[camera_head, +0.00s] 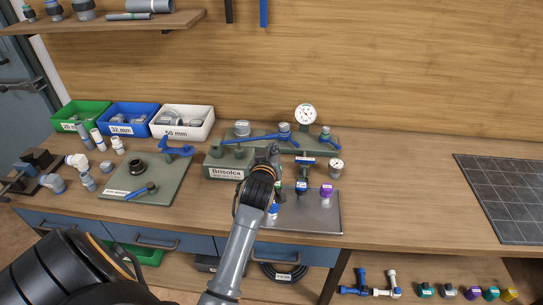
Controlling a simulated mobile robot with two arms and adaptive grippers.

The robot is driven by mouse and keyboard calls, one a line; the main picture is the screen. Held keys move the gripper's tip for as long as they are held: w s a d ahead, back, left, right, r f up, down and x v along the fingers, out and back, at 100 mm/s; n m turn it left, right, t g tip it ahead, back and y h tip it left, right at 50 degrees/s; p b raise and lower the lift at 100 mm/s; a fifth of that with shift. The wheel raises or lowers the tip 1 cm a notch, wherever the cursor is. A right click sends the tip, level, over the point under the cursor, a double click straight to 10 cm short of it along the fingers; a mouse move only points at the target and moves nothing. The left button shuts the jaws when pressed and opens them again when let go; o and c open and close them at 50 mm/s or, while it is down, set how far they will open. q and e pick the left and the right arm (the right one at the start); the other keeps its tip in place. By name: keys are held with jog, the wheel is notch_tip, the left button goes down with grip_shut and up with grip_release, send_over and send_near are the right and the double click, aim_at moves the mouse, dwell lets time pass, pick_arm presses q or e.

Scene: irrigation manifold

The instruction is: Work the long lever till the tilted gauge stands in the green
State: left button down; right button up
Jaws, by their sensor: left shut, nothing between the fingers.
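The long blue lever (250,137) lies almost level across the green-grey manifold block (313,147) at the back of the bench. A round white gauge (305,115) stands up behind the block. A smaller white gauge (336,165) leans back, its face turned upward, in front of the block at the right; its needle and any green band are too small to read. My left gripper (275,150) is shut and empty, its tips just in front of the long lever; I cannot tell whether they touch it. My right gripper is out of view.
A short blue lever (326,138) sits right of the long one. The labelled "Brisolca" block (229,163) is left of my gripper. A metal tray (318,214) with blue and purple-topped fittings lies in front. Bins (181,132) stand back left.

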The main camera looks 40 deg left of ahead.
pick_arm(q)
jog(key=v, duration=0.3)
jog(key=shift+d+r, duration=0.1)
jog(key=shift+r, duration=0.05)
dwell(0.6)
